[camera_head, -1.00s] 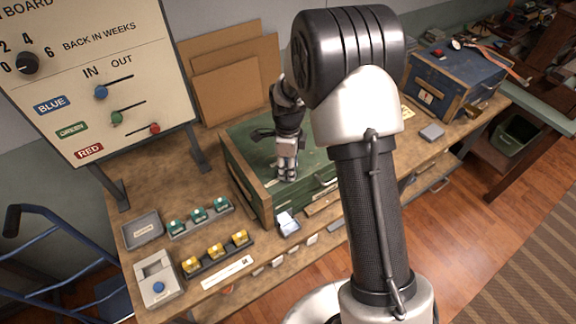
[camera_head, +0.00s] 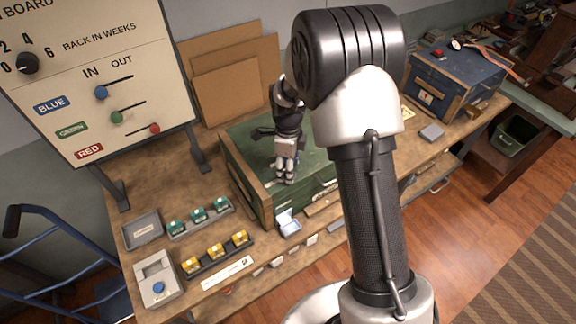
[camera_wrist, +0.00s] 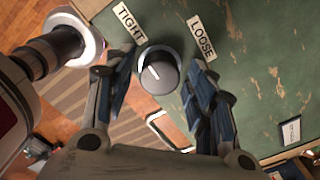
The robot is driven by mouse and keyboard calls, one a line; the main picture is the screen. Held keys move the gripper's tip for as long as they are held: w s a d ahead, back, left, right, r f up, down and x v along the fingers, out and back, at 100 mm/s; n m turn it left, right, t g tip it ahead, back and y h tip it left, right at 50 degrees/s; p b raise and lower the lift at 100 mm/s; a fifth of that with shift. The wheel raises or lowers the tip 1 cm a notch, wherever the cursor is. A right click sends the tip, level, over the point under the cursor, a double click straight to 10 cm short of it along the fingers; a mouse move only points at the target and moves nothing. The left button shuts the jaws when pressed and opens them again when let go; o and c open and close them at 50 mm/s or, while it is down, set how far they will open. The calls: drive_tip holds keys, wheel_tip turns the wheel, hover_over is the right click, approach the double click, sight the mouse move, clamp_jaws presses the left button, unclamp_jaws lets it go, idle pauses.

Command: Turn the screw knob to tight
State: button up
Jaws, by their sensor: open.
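The screw knob (camera_wrist: 158,71) shows in the wrist view as a round dark knob with a pale pointer line on its face. It sits on the green chest top (camera_wrist: 265,100) between a TIGHT label (camera_wrist: 131,22) at its upper left and a LOOSE label (camera_wrist: 201,37) at its upper right. The pointer line leans toward the TIGHT side. My gripper (camera_wrist: 165,85) is open, with one finger on each side of the knob; I cannot tell if either touches it. In the head view my gripper (camera_head: 285,175) is over the green chest (camera_head: 245,165) and hides the knob.
Trays of green items (camera_head: 199,216) and yellow items (camera_head: 216,251) stand on the bench left of the chest. A board with sliders (camera_head: 95,75) stands at the upper left. A blue chest (camera_head: 455,83) is at the right. Cardboard sheets (camera_head: 228,88) lean behind.

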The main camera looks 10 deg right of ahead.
idle(0.3)
wheel_tip(320, 180, up, 12)
idle(0.5)
idle(0.3)
drive_tip(key=s+r+n+t+b, duration=0.2)
drive_tip(key=s+r+n+b, duration=0.15)
drive_tip(key=s+n, duration=0.55)
drive_tip(key=s+r+n+t+b, duration=0.1)
drive_tip(key=s+r+n+b, duration=0.25)
drive_tip(key=s+n, duration=0.5)
drive_tip(key=s+f+n+t+b, duration=0.1)
drive_tip(key=s+f+n+b, duration=0.1)
drive_tip(key=s+n, duration=0.4)
drive_tip(key=s, duration=0.4)
drive_tip(key=shift+s+f+t, duration=0.3)
drive_tip(key=shift+s, duration=0.1)
